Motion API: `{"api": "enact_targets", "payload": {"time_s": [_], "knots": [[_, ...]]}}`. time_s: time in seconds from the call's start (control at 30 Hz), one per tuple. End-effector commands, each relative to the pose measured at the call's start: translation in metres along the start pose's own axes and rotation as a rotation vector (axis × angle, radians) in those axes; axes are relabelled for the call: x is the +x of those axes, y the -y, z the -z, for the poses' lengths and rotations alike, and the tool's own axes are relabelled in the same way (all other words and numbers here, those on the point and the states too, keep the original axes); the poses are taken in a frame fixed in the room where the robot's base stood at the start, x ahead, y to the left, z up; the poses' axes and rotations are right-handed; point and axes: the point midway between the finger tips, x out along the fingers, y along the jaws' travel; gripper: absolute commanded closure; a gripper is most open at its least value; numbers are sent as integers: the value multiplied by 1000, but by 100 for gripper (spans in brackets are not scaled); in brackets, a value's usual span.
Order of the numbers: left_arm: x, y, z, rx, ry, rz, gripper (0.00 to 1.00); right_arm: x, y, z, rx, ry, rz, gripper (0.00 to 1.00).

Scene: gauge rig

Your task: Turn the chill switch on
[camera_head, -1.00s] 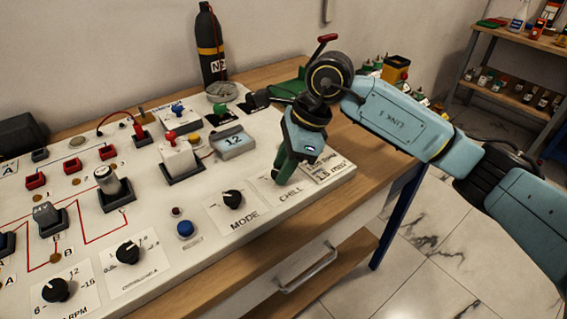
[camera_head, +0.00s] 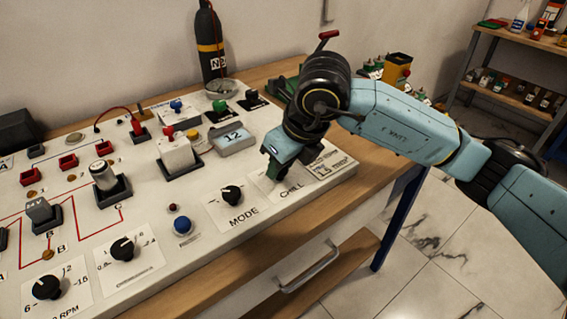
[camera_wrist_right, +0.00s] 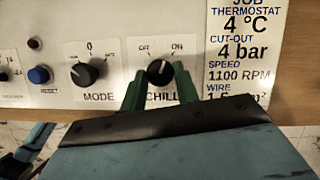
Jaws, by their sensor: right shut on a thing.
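The chill switch (camera_wrist_right: 159,72) is a black knob on a white plate, with OFF printed at its upper left and ON at its upper right. Its pale mark seems to lean toward ON, but it is small. The green fingers of my right gripper (camera_wrist_right: 160,86) lie on either side of the knob, shut on it. In the head view my right gripper (camera_head: 273,171) is down at the panel above the CHILL label (camera_head: 291,191) and hides the knob. My left gripper is not in view.
The MODE knob (camera_head: 232,195) is just left of the chill plate, with a blue button (camera_head: 183,225) farther left. A display reading 12 (camera_head: 233,138) stands behind. A job card (camera_head: 331,166) lies to the right, near the panel's edge.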

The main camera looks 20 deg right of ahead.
Motion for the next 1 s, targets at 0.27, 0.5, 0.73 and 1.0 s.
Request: {"api": "enact_targets", "payload": {"time_s": [0.27, 0.5, 0.73, 1.0], "knots": [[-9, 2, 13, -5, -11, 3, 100, 0, -2, 0, 147, 1, 61, 92], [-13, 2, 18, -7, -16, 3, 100, 0, -2, 0, 205, 0, 85, 92], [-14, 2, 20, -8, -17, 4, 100, 0, -2, 0, 220, 0, 91, 92], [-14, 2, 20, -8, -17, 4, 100, 0, -2, -1, 219, 0, 90, 68]]}}
